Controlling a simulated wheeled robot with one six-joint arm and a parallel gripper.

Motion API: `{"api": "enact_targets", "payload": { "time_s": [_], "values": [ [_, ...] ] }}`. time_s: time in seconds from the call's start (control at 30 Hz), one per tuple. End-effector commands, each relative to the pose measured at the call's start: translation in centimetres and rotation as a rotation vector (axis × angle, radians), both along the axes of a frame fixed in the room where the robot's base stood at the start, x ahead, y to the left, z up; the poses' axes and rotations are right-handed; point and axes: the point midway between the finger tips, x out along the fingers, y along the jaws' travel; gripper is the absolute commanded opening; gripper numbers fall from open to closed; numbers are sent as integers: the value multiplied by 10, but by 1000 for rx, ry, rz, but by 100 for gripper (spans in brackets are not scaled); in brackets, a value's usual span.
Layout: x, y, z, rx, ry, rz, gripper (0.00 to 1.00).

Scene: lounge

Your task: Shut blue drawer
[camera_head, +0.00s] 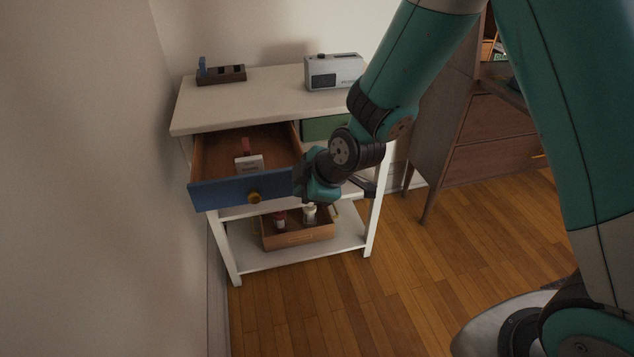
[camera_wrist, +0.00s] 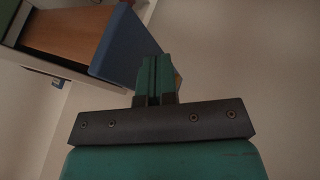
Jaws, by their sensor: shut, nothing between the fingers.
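The blue drawer (camera_head: 232,190) is pulled out from the left side of the white cabinet (camera_head: 271,80). Its front has a round yellow knob (camera_head: 254,197). Inside it lie a small white box and a red item (camera_head: 248,160). In the wrist view the blue drawer front (camera_wrist: 124,48) stands at upper left, tilted, with its brown side panel behind. My gripper (camera_wrist: 158,62) is shut and empty, its tips overlapping the drawer front in that view. In the head view my wrist is just right of the drawer front and hides the fingertips; I cannot tell whether they touch it.
A green drawer front (camera_head: 325,127) sits right of the blue one, partly behind my arm. A grey radio (camera_head: 334,71) and a dark rack (camera_head: 221,76) stand on top. A wooden crate (camera_head: 298,238) rests on the lower shelf. A wall is close at left; a brown dresser (camera_head: 470,140) stands right.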

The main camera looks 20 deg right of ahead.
Motion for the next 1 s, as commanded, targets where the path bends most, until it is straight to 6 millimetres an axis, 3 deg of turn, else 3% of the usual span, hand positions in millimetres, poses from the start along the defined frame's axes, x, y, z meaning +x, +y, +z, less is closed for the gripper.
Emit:
{"api": "enact_targets", "payload": {
  "time_s": [0.1, 0.23, 1.0],
  "values": [
    [21, -2, 4, 2, -8, -5, 0],
    [31, -2, 4, 2, -6, -3, 0],
    [43, -6, 4, 2, -6, -8, 0]
  ]
}}
